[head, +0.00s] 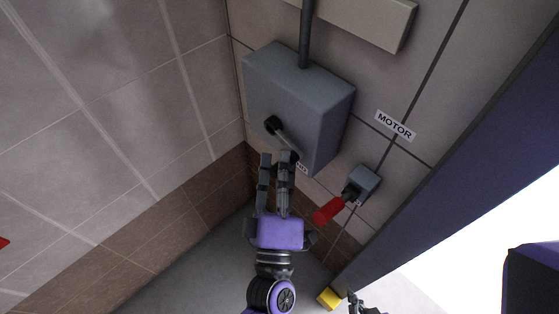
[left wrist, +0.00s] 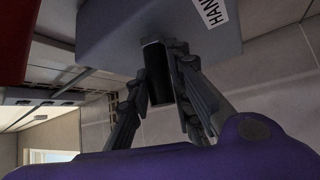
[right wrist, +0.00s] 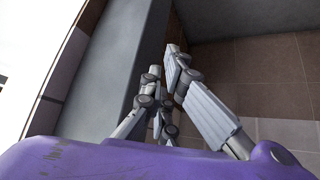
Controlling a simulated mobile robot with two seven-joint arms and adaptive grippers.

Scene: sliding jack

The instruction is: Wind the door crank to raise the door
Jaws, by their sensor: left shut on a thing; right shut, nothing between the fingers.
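The grey crank box (head: 298,100) is fixed to the tiled wall in the head view. In the left wrist view, the left gripper (left wrist: 165,65) is shut on the dark crank handle (left wrist: 157,76), just below the grey box (left wrist: 200,25). My right gripper (head: 356,300) shows only partly at the bottom of the head view. In the right wrist view it (right wrist: 168,60) is shut and empty, near the grey door post.
Right of the box is a small grey switch box (head: 364,183) with a red lever (head: 329,210), under a "MOTOR" label (head: 394,125). A dark blue-grey frame (head: 440,160) runs diagonally at right, with a yellow block (head: 329,298) at its foot. The floor at lower left is clear.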

